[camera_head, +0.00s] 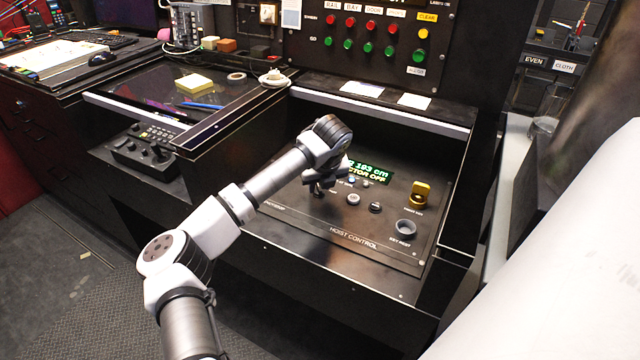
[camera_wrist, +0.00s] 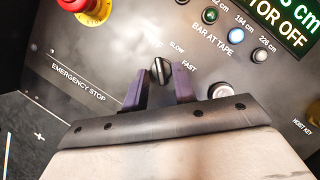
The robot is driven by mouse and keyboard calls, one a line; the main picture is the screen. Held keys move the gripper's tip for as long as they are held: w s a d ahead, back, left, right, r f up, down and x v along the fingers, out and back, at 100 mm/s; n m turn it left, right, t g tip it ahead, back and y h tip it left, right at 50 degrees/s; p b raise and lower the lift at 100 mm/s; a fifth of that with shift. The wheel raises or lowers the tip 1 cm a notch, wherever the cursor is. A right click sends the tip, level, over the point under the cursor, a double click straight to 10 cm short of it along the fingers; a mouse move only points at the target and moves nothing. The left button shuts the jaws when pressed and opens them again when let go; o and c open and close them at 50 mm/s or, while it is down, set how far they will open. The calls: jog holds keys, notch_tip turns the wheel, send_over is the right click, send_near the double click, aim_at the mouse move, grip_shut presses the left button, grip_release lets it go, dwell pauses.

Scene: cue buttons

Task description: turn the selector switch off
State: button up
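The selector switch (camera_wrist: 161,71) is a small black rotary knob with a pale pointer line, on the dark hoist control panel (camera_head: 378,238). In the wrist view, SLOW and FAST labels stand at its upper right; a label above it is hard to read. The pointer looks turned roughly upward in that view. My gripper (camera_wrist: 160,82) has its two dark fingers on either side of the knob, seemingly with small gaps; I cannot tell if they touch it. In the head view my gripper (camera_head: 318,190) is low over the panel's left part and covers the switch.
A red emergency stop (camera_wrist: 93,8) with a yellow ring lies at upper left in the wrist view. A pale button (camera_wrist: 221,90) is close right of the fingers. A green-lit display (camera_head: 368,172), a black knob (camera_head: 376,207) and a yellow key piece (camera_head: 420,192) are also on the panel.

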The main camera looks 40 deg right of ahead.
jog(key=b+v, duration=0.1)
jog(key=v, duration=1.2)
jog(key=shift+r, duration=0.4)
jog(key=shift+s, duration=0.15)
